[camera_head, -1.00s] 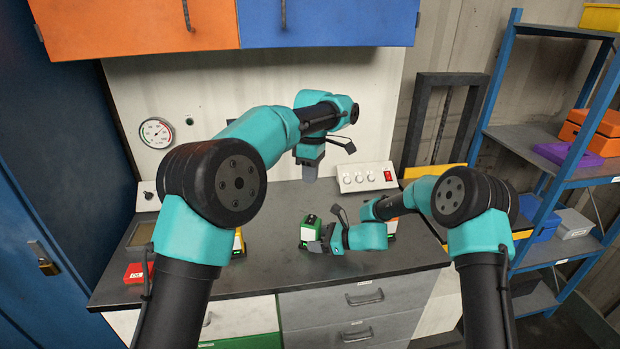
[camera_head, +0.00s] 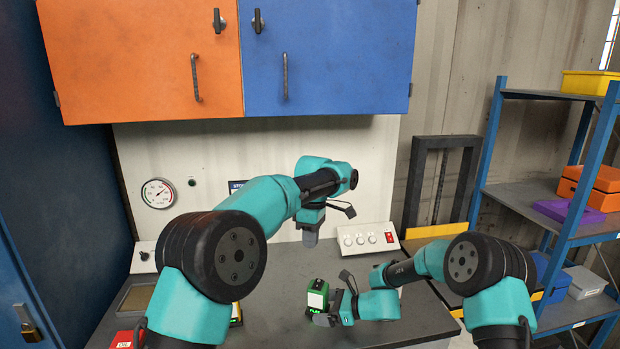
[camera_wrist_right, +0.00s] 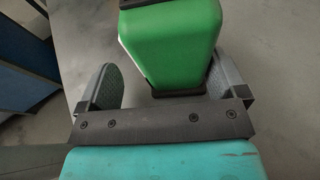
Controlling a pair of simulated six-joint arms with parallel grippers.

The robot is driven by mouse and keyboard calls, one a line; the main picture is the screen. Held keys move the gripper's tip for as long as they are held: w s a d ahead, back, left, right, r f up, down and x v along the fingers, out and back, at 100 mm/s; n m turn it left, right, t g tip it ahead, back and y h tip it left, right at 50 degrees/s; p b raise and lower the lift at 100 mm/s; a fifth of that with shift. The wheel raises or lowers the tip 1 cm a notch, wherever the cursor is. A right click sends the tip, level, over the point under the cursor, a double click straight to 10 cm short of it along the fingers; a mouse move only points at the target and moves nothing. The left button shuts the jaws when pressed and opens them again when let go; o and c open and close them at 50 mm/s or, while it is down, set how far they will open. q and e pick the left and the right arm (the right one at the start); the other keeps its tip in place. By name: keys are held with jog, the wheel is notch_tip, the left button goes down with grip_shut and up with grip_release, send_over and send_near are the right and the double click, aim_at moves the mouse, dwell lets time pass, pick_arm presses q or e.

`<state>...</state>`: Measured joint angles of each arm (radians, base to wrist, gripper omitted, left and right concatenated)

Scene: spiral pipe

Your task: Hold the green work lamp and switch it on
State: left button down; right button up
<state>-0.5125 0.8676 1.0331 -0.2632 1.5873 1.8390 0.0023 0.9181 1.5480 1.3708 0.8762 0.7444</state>
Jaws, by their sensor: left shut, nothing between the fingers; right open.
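The green work lamp (camera_head: 317,297) is a small boxy body with a pale face and a dark base, standing on the dark worktop. It also shows in the right wrist view (camera_wrist_right: 172,42), between the two fingers. My right gripper (camera_head: 325,319) is open, low at the lamp's near side, with one finger on each side of it; whether they touch it I cannot tell. My left gripper (camera_head: 310,236) is shut and empty, pointing down above and behind the lamp. The lamp's switch cannot be made out.
A white control box (camera_head: 366,239) with knobs and a red switch stands at the worktop's back. A red box (camera_head: 124,339) lies front left. An orange cabinet (camera_head: 140,60) and a blue cabinet (camera_head: 330,55) hang above. A blue shelf rack (camera_head: 490,150) stands right.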

jog(key=v, duration=1)
jog(key=shift+a+r, duration=0.1)
jog(key=shift+r, duration=0.05)
